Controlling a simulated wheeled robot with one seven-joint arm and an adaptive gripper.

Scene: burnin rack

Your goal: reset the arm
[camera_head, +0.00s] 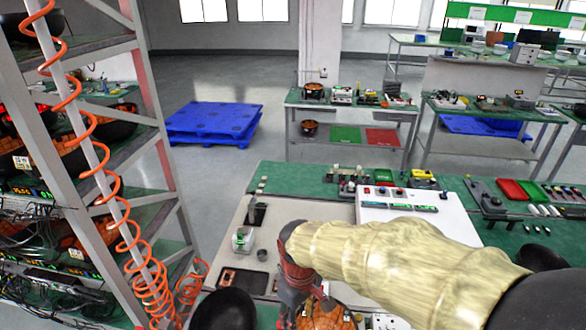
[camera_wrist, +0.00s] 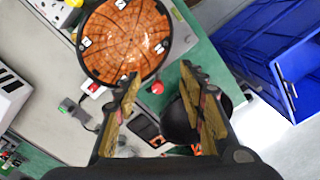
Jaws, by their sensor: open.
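My gripper (camera_wrist: 160,98) is open in the wrist view, its two fingers apart with nothing between the tips. It points down over the green bench. In the head view my arm, in a pale yellow sleeve, reaches in from the lower right, and the gripper (camera_head: 300,285) hangs at its end, partly hidden. A round black bowl-like unit with an orange segmented face (camera_wrist: 125,40) lies just beyond the fingertips in the wrist view. In the head view part of this orange face (camera_head: 325,318) shows below the gripper.
A metal rack (camera_head: 110,120) with a coiled orange hose (camera_head: 110,190) stands at the left. A white control box (camera_head: 405,205) sits on the bench beside my arm. A blue pallet (camera_head: 212,122) lies on the floor behind. A blue bin (camera_wrist: 275,60) shows right in the wrist view.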

